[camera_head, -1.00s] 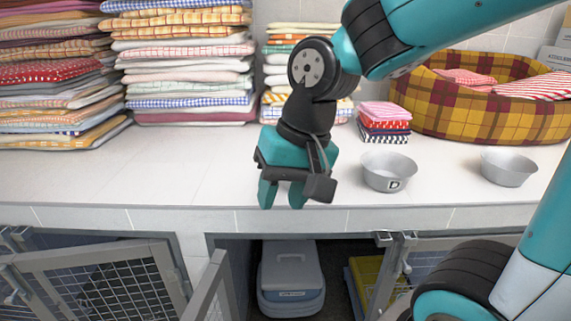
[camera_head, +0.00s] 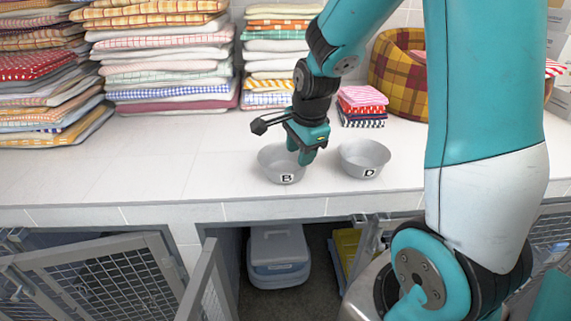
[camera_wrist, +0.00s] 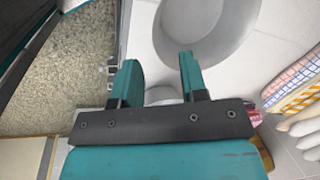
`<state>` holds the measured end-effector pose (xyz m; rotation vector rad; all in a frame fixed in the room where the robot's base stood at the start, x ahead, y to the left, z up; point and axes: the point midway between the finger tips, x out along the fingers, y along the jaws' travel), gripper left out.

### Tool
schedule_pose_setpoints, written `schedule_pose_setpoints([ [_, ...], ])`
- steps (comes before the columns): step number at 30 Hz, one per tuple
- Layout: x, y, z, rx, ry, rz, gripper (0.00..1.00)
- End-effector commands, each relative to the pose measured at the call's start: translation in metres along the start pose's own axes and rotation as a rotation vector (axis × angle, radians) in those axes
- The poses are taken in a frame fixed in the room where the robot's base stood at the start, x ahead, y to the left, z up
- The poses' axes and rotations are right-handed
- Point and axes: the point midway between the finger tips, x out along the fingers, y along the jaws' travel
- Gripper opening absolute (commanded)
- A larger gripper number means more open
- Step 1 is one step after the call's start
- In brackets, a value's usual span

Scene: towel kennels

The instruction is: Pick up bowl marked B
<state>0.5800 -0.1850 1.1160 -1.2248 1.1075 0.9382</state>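The bowl marked B (camera_head: 281,170) is a grey metal bowl, upright on the white counter, with its letter facing forward. It also shows at the top of the wrist view (camera_wrist: 212,45). My gripper (camera_head: 300,153) points down over the right side of this bowl and hides part of its rim. Its two teal fingers (camera_wrist: 158,62) are apart with nothing between them. I cannot tell whether a fingertip touches the rim.
A like bowl marked D (camera_head: 364,162) stands close on the right. Folded small towels (camera_head: 362,105), tall towel stacks (camera_head: 165,60) and a plaid basket (camera_head: 397,75) are behind. The counter's front edge (camera_head: 150,213) is near, with open mesh doors below.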

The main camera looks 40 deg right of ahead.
Motion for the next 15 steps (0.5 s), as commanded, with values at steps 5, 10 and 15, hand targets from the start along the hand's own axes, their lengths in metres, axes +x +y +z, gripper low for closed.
schedule_pose_setpoints([
  [5, 0.013, 0.000, 0.000, -0.001, 0.000, 0.001, 0.40],
  [10, 0.029, 0.002, -0.002, 0.000, -0.001, 0.006, 0.40],
  [15, 0.054, 0.003, -0.004, -0.002, -0.001, 0.004, 0.40],
])
